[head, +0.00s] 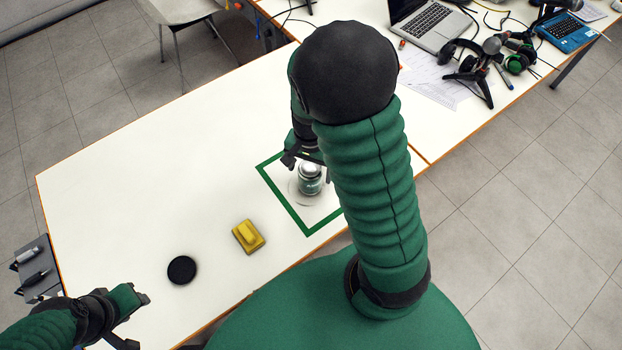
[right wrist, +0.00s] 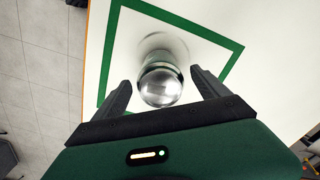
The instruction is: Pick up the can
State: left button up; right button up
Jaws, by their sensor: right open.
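The can (head: 310,180) is green with a silver top. It stands upright on the white table inside a green square outline (head: 284,203). In the right wrist view the can (right wrist: 160,84) sits between the two fingers of my right gripper (right wrist: 161,90), with a gap on each side. My right gripper (head: 307,166) is open, and my right arm hides part of it in the head view. My left gripper (head: 134,318) is at the lower left, apart from the table objects, with its fingers spread and nothing between them.
A yellow block-like object (head: 248,237) and a black disc (head: 182,270) lie on the table left of the outline. A laptop (head: 430,24), headphones (head: 461,55), papers (head: 436,82) and cables crowd the far right table.

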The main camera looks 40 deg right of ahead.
jog(key=shift+a+f, duration=0.1)
jog(key=shift+f, duration=0.5)
jog(key=f, duration=0.1)
jog(key=f+b, duration=0.1)
jog(key=f, duration=0.3)
jog(key=shift+d+f+b, duration=0.2)
jog(key=shift+d+b, duration=0.1)
jog(key=shift+b, duration=0.1)
jog(key=shift+d+f, duration=0.1)
jog(key=shift+c, duration=0.3)
jog(key=shift+w+a, duration=0.1)
jog(key=shift+a, duration=0.2)
jog(key=c, duration=0.7)
jog(key=shift+d, duration=0.15)
jog(key=c, duration=0.9)
jog(key=shift+r, duration=0.2)
